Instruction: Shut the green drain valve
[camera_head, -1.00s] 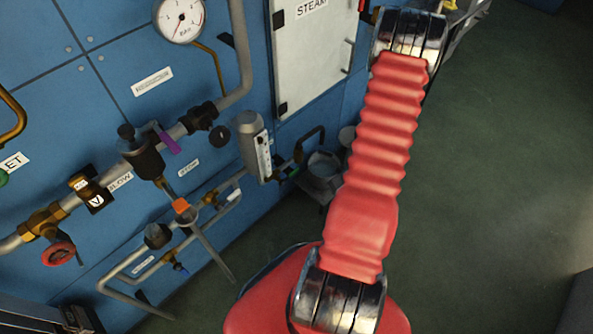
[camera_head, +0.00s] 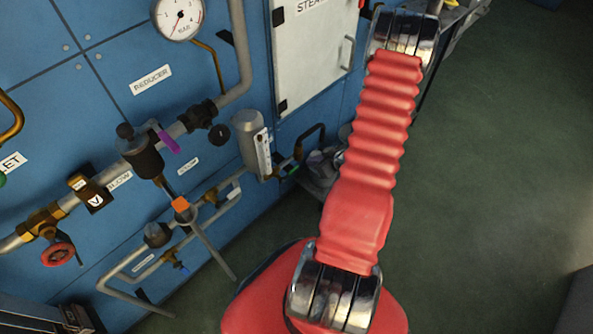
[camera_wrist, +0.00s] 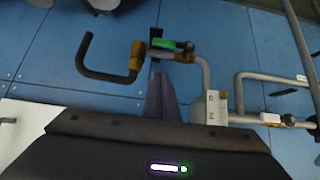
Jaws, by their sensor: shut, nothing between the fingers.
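The green drain valve handle (camera_wrist: 168,44) shows in the wrist view, above centre, on a brass-fitted pipe. The handle lies roughly along the short pipe run there. A small green spot (camera_head: 291,170) in the head view, low on the pipework, seems to be the same handle. My gripper (camera_wrist: 161,78) shows in the wrist view with its dark fingers together and empty. Its tips appear just below the handle in the picture; I cannot tell whether they touch. In the head view I cannot clearly make out the gripper beside my red arm.
A dark bent pipe (camera_wrist: 84,58) is left of the valve and a pale block (camera_wrist: 212,108) is right of the fingers. The head view shows a purple handle (camera_head: 168,142), a red handwheel (camera_head: 58,254) and a gauge (camera_head: 180,16). Green floor (camera_head: 490,190) is clear at right.

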